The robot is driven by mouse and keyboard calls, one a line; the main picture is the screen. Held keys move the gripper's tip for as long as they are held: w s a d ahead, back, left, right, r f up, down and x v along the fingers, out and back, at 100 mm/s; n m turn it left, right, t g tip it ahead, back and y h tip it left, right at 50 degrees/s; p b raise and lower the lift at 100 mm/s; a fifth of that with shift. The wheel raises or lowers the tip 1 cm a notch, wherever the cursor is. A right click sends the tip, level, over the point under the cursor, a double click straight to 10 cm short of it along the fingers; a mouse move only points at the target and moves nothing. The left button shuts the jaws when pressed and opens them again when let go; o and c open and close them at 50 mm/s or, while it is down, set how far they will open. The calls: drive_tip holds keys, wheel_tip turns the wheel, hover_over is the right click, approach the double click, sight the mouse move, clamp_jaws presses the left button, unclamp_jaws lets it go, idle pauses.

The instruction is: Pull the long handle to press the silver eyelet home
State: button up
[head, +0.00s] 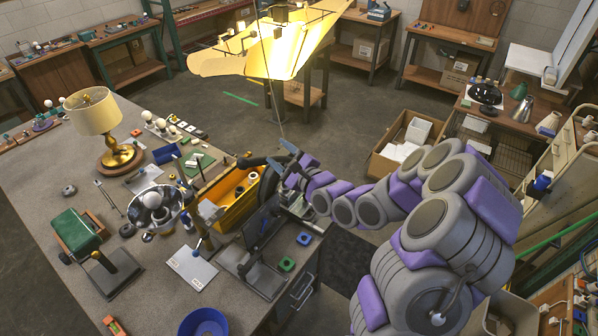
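My gripper (281,157) is at the end of my purple and grey arm, above the right edge of the workbench. Its two bluish fingers look spread apart, with nothing clear between them. A dark, rounded, bar-like piece (252,161), which may be the long handle, lies just left of the fingers; I cannot tell whether they touch. A black press-like stand (262,240) is on the bench below, beside a yellow bin. The silver eyelet is too small or hidden to make out.
The yellow bin (213,186) stands left of my gripper. A brass table lamp (122,157), a green-topped stand (103,272) and a blue bowl (203,324) are on the workbench (40,190). Open floor lies behind the bench.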

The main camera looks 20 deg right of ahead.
drive_tip(key=p+v, duration=0.7)
drive_tip(key=p, duration=0.3)
drive_tip(key=shift+s, duration=0.35)
drive_tip(key=shift+d+f, duration=0.1)
drive_tip(key=shift+d, duration=0.05)
